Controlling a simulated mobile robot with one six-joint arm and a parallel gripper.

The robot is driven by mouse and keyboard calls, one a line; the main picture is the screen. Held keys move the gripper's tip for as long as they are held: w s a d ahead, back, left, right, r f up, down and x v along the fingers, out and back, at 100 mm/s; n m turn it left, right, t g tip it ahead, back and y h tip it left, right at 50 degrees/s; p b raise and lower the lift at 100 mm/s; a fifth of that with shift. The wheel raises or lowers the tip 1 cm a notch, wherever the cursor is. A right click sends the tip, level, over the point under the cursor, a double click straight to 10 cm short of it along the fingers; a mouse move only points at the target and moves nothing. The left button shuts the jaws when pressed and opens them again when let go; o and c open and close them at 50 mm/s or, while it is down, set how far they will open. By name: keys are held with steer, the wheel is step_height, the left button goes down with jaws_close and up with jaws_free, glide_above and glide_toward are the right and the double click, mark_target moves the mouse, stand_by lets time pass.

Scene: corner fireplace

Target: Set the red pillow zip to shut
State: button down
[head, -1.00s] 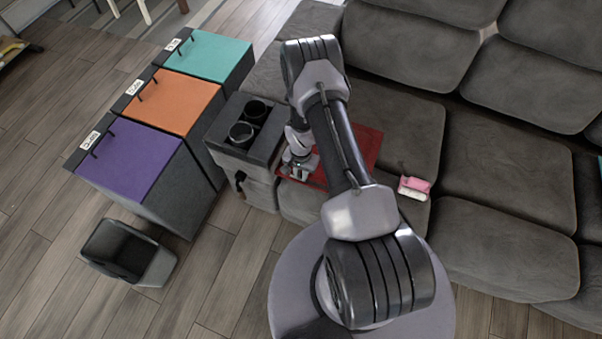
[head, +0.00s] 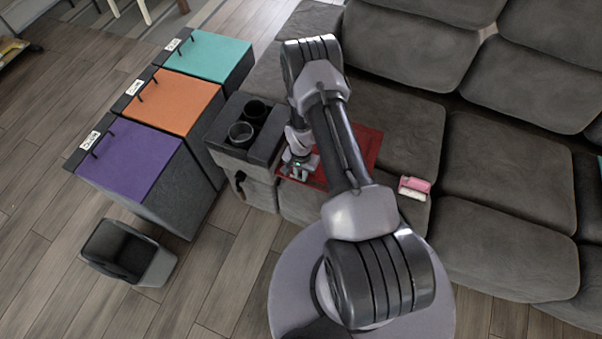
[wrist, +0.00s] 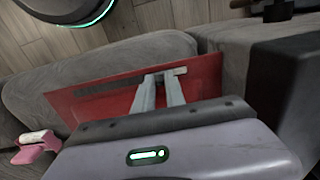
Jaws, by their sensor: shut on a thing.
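The red pillow (head: 367,146) lies flat on the grey sofa seat, partly hidden behind my arm in the head view. In the wrist view the red pillow (wrist: 120,103) shows a dark strip, the zip (wrist: 105,86), along its far edge, running left from my fingertips. My gripper (wrist: 165,74) is shut at the right end of this strip, near the pillow's right side. The small part between the fingertips is hidden. In the head view my gripper (head: 298,172) is at the pillow's left end, beside the sofa's console.
A pink-and-white object (head: 414,188) lies on the seat right of the pillow. The console with cup holders (head: 241,134) stands close left of my gripper. Purple (head: 125,165), orange (head: 175,100) and teal (head: 210,60) lidded bins and an open dark bin (head: 125,252) stand further left.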

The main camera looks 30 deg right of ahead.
mark_target(289, 175)
steer(key=w+a+b, duration=0.2)
steer(key=w, duration=0.1)
steer(key=shift+w+a+f, duration=0.15)
steer(key=shift+w+a, duration=0.1)
steer(key=shift+a, duration=0.05)
steer(key=shift+w+a, duration=0.15)
steer(key=shift+w, duration=0.05)
steer(key=c, duration=1.4)
jaws_free()
steer(key=shift+o, duration=0.2)
steer(key=shift+r, duration=0.2)
step_height(289, 175, up, 17)
steer(key=p, duration=0.6)
steer(key=shift+r, duration=0.15)
steer(key=shift+r, duration=0.1)
